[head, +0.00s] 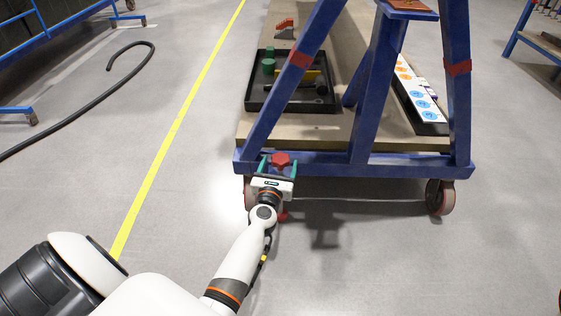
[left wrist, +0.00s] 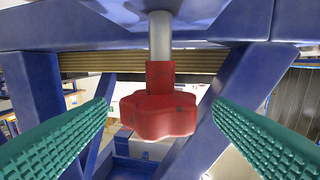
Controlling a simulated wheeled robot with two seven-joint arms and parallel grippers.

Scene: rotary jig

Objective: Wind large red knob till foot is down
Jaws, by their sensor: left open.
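The large red knob (head: 281,160) is a lobed knob at the lower left corner of the blue frame (head: 345,164). In the left wrist view the knob (left wrist: 157,112) hangs on a grey metal shaft (left wrist: 160,36). My left gripper (head: 279,164) is open, with its green ribbed fingers on either side of the knob. In the left wrist view a gap shows between the knob and each finger. A red part, which may be the foot (head: 283,215), shows low beside my wrist; most of it is hidden, and I cannot tell whether it touches the floor. My right gripper is not in view.
The blue frame stands on caster wheels (head: 440,196). Behind its front beam is a wooden deck (head: 262,130) with a black tray (head: 262,107) of parts. A black hose (head: 118,58) and a yellow line (head: 178,120) lie on the floor at left. Floor in front is clear.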

